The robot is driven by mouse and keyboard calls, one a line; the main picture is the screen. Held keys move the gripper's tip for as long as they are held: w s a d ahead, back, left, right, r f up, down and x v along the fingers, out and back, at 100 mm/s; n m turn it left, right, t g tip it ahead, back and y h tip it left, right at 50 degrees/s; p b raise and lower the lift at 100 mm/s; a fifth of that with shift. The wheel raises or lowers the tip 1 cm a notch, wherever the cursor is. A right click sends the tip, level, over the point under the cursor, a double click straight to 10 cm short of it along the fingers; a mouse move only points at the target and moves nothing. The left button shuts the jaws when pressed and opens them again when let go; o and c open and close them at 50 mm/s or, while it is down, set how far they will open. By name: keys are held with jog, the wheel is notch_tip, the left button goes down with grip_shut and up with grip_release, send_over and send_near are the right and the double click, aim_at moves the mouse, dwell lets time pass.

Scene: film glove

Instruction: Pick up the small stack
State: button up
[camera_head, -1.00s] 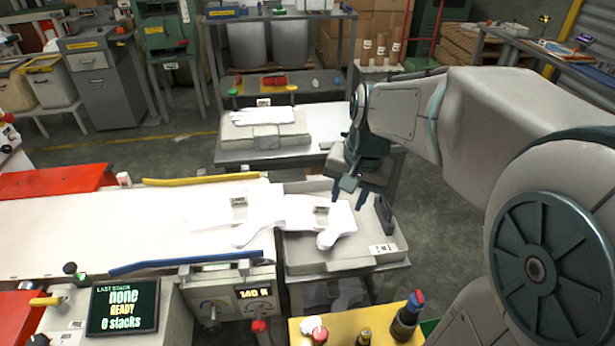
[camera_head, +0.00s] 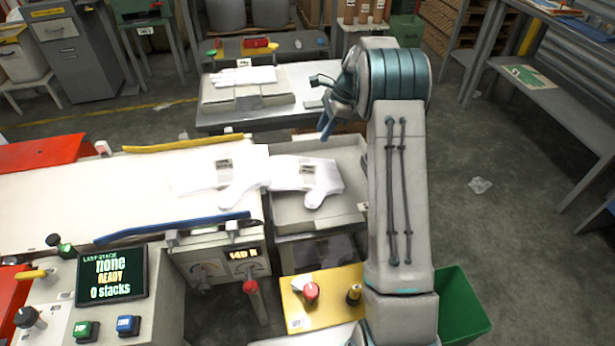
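A white glove-shaped stack (camera_head: 322,180) with a small printed label lies on the grey tray (camera_head: 335,212) at the end of the conveyor. A second labelled white glove shape (camera_head: 200,183) lies beside it on the white belt (camera_head: 90,205), their edges meeting. Another white glove-shaped piece (camera_head: 258,75) lies on a grey block on the back table. I cannot tell which one is the small stack. My gripper (camera_head: 320,104) is open and empty, its fingers spread, above and behind the tray and near the back table's right part. It touches no stack.
Yellow (camera_head: 183,143) and blue (camera_head: 172,243) rails flank the belt. A screen (camera_head: 111,275) reads "LAST STACK none READY 0 stacks". A yellow stand (camera_head: 325,312) with knobs and a green bin (camera_head: 462,305) are in front. Floor at right is mostly clear.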

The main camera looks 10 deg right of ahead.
send_near(308, 164)
jog(key=x, duration=0.5)
jog(key=shift+w+a+r, duration=0.1)
jog(key=shift+w, duration=0.3)
jog(key=x, duration=0.4)
jog(key=shift+s+p, duration=0.3)
jog(key=shift+s, duration=0.1)
jog(key=shift+a+f, duration=0.25)
jog(key=shift+f, duration=0.3)
grip_shut()
